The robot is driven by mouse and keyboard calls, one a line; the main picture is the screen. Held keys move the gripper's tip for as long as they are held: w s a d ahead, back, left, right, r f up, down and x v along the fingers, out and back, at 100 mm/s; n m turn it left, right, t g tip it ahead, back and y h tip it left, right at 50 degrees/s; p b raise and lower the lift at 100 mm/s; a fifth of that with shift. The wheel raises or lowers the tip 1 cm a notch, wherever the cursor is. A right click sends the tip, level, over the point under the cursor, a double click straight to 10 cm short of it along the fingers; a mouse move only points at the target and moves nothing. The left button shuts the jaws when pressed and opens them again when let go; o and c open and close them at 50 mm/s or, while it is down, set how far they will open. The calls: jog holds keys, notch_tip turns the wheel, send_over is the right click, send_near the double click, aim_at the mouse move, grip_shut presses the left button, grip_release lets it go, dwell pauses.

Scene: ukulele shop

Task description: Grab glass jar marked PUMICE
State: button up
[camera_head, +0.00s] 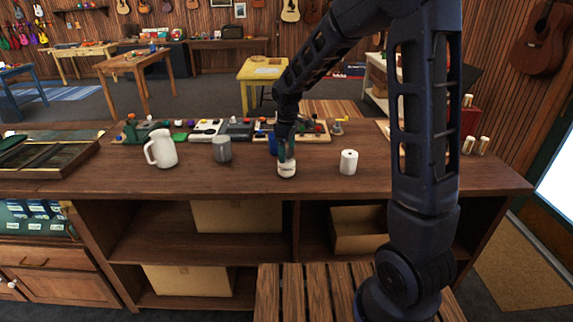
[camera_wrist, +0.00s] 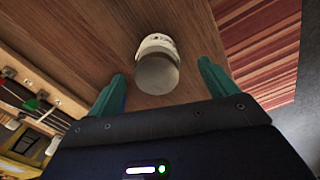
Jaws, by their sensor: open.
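A small jar with a white label (camera_head: 287,170) stands on the wooden counter, close to its front edge, in the head view. In the wrist view the jar (camera_wrist: 157,64) shows its grey round lid and part of its white label with dark marks too small to read. My gripper (camera_head: 287,150) is right above and behind the jar in the head view. In the wrist view my gripper (camera_wrist: 161,82) is open, with one green finger on each side of the jar's lid. A gap shows between each finger and the jar, so they are not seen touching it.
A white pitcher (camera_head: 162,149) and a grey mug (camera_head: 222,149) stand to the left on the counter (camera_head: 400,175). A white roll (camera_head: 348,162) stands to the right. Boards with small coloured items (camera_head: 235,129) lie along the back. The counter front between these things is clear.

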aim_at(287, 160)
jog(key=shift+w+a+f, duration=0.1)
jog(key=shift+w+f, duration=0.1)
jog(key=shift+f, duration=1.2)
jog(key=shift+w+f, duration=0.15)
jog(key=shift+f, duration=1.2)
jog(key=shift+c, duration=0.3)
jog(key=c, duration=1.3)
jog(key=shift+o, duration=0.2)
jog(key=shift+r, duration=0.15)
